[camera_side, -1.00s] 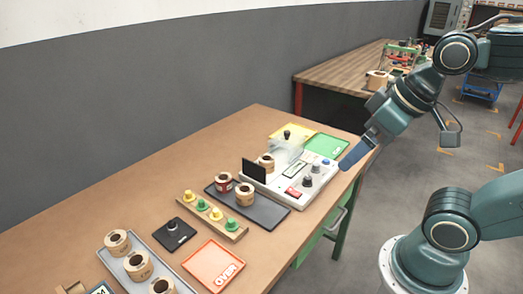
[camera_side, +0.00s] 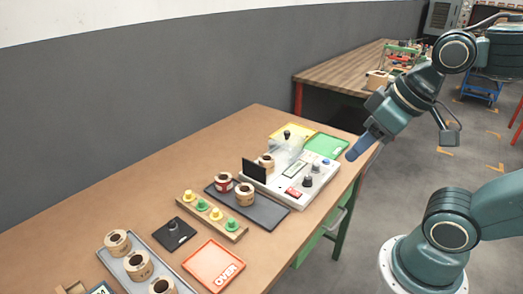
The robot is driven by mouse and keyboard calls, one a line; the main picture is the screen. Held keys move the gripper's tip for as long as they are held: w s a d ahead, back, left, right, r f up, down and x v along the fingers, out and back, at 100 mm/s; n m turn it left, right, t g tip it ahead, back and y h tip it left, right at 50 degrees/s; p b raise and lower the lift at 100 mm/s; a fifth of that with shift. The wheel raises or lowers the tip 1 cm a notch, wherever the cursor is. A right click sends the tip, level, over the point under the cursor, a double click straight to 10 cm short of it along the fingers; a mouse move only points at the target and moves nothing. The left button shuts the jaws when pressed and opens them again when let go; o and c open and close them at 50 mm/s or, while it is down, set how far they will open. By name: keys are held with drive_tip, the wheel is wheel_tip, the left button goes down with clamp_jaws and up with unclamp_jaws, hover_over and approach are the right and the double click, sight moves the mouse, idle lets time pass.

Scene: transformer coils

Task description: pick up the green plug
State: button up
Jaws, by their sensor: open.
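A wooden rack (camera_side: 241,234) on the bench holds green and yellow plugs in a row. One green plug (camera_side: 231,225) is at the front right end of the rack. Another green plug (camera_side: 202,205) stands between two yellow plugs (camera_side: 188,195). My gripper (camera_side: 353,154) is open, above the right edge of the bench near the green tray, well away from the rack to its upper right. It is seen nearly edge-on, and no object shows in it.
A white test device (camera_side: 290,205) with knobs and a black upright panel (camera_side: 254,171) stands between the rack and my gripper. Coils stand on a dark tray (camera_side: 271,221) and a grey tray (camera_side: 181,286). A black pad (camera_side: 174,233) and an orange OVER tray (camera_side: 213,266) lie near the rack.

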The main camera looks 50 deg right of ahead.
drive_tip(key=w+a+r+m+g, duration=0.1)
drive_tip(key=w+r+m, duration=0.25)
drive_tip(key=w, duration=0.65)
drive_tip(key=m+g, duration=0.5)
drive_tip(key=m, duration=0.7)
hover_over(201, 200)
wheel_tip(201, 200, down, 18)
drive_tip(key=shift+f+n, duration=0.1)
drive_tip(key=shift+n, duration=0.15)
drive_tip(key=shift+f, duration=0.1)
drive_tip(key=shift+f, duration=4.2)
